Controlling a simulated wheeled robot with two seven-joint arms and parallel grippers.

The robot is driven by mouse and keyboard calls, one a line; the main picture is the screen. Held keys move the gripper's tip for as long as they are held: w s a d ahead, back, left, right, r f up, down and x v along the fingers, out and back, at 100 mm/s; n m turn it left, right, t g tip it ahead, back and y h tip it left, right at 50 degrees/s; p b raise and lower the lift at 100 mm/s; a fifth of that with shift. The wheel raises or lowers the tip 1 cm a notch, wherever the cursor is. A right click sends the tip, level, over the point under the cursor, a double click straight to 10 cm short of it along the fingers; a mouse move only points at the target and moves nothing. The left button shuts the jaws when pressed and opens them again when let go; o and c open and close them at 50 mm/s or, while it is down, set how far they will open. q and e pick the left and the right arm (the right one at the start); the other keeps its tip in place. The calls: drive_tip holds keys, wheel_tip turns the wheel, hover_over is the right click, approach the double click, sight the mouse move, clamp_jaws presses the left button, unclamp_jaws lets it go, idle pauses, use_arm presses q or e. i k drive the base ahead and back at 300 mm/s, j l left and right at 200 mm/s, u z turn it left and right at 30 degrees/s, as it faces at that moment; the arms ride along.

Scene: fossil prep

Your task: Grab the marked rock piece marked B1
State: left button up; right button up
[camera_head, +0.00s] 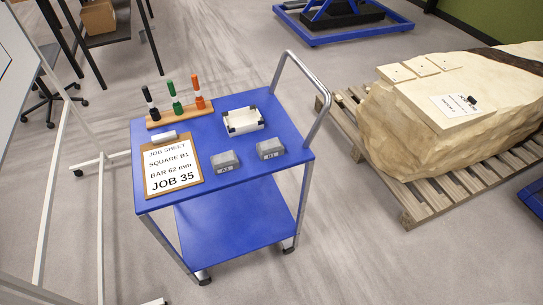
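Two small grey rock pieces sit apart near the front right of the blue cart's top (233,188). The right piece (270,149) has a small front label that seems to read B1. The left piece (225,161) has a label that looks like A3, but the print is tiny. Neither of my grippers is in view, and nothing is touching the pieces.
A clipboard (172,167) reading "SQUARE B1, BAR 62 mm, JOB 35", a marker rack (180,117) and a white box (243,121) share the cart top. A metal handle (316,90) rises on the right. A big rock (420,140) lies on a pallet (408,204).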

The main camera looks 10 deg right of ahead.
sight(270, 148)
drive_tip(key=j+z, duration=0.65)
drive_tip(key=j, duration=0.2)
drive_tip(key=k, duration=0.05)
